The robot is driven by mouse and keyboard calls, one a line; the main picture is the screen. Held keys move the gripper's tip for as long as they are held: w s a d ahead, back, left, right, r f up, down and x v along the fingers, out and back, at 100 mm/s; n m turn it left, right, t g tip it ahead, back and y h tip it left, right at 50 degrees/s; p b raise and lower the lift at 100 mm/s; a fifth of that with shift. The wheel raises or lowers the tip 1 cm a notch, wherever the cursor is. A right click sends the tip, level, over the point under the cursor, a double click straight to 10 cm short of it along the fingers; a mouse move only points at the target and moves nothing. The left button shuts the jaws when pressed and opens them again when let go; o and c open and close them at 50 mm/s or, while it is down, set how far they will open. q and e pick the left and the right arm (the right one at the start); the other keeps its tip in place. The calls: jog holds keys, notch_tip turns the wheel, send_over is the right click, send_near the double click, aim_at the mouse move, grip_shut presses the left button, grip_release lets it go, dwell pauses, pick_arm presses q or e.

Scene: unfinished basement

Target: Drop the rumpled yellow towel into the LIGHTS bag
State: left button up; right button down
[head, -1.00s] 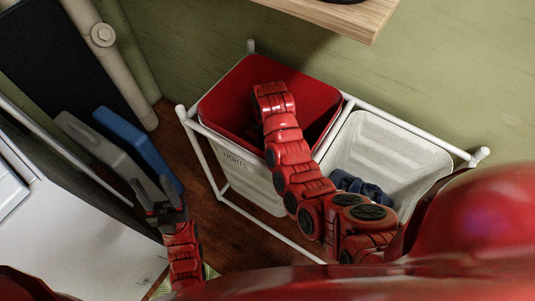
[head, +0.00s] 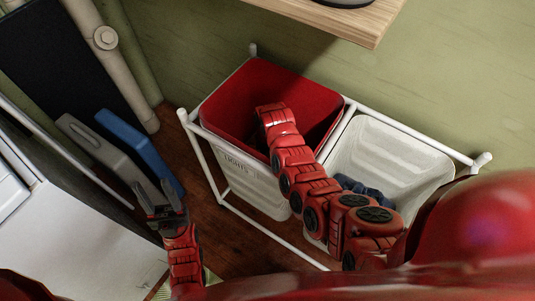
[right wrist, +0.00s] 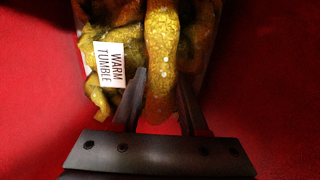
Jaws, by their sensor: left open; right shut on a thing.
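The LIGHTS bag (head: 252,187) is white outside with a red lining and hangs in the left side of a white frame. The rumpled yellow towel (right wrist: 202,28) shows in the right wrist view, with a white "WARM TUMBLE" tag and red lining around it. My right gripper (right wrist: 161,98) is shut on a fold of the towel, with more of the cloth beyond the fingers. In the head view my right arm reaches over the bag; its gripper and the towel are hidden there. My left gripper (head: 160,200) is open and empty, left of the frame.
A second white bag (head: 390,150) holding dark blue cloth (head: 362,188) hangs to the right. A wooden shelf (head: 330,22) juts out above the frame. Blue (head: 137,150) and grey (head: 100,150) panel-like objects stand at left, near my left gripper.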

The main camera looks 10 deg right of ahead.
jog(key=shift+f, duration=0.3)
jog(key=shift+c, duration=2.2)
grip_release()
jog(key=shift+r, duration=0.1)
jog(key=shift+r, duration=0.3)
notch_tip(320, 180, up, 9)
jog(key=shift+f, duration=0.1)
jog(key=shift+r+p, duration=1.1)
jog(key=shift+r, duration=0.8)
